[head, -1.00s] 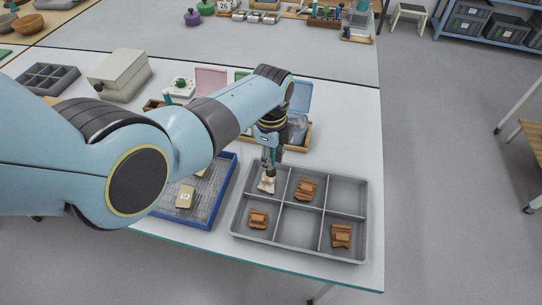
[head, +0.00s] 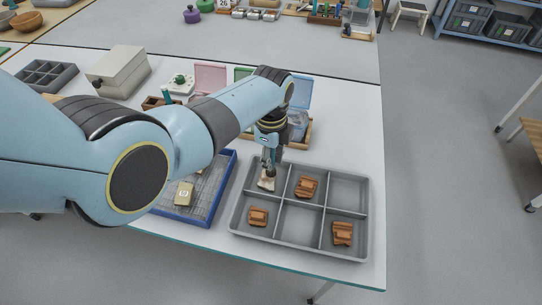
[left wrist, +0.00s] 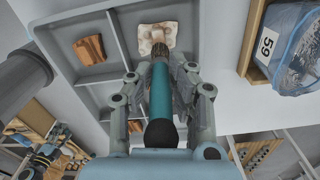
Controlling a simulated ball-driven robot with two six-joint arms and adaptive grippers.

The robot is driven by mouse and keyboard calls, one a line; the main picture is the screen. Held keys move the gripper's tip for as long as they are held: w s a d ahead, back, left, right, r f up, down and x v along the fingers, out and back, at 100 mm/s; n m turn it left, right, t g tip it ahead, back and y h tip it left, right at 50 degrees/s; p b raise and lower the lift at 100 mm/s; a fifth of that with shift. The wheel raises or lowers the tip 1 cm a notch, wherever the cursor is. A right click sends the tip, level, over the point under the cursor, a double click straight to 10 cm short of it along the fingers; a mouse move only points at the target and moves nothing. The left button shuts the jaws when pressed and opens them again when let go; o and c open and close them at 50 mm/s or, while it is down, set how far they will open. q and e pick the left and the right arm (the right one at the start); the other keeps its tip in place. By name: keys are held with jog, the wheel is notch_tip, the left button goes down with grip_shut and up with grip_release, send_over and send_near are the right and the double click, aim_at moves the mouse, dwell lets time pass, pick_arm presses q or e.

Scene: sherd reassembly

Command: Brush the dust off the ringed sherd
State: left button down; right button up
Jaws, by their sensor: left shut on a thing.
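A pale sherd with brown patches (head: 266,184) lies in the back-left compartment of the grey divided tray (head: 366,215). It also shows at the top of the left wrist view (left wrist: 158,37). I cannot make out a ring on it. My left gripper (head: 268,163) is over that compartment, pointing down. It is shut on a brush with a teal handle (left wrist: 160,92), seen between its fingers in the left wrist view. The dark bristles reach the near edge of the pale sherd and seem to touch it. My right gripper is not in view.
Brown sherds lie in other compartments: back middle (head: 306,188), front left (head: 257,216) and front right (head: 342,233). A blue-rimmed tray (head: 226,187) holds a tan labelled block (head: 184,193). A blue bin tagged 59 (left wrist: 295,45) stands behind the divided tray.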

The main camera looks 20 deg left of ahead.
pick_arm(q)
jog(key=shift+f, duration=0.3)
jog(key=shift+a, duration=0.1)
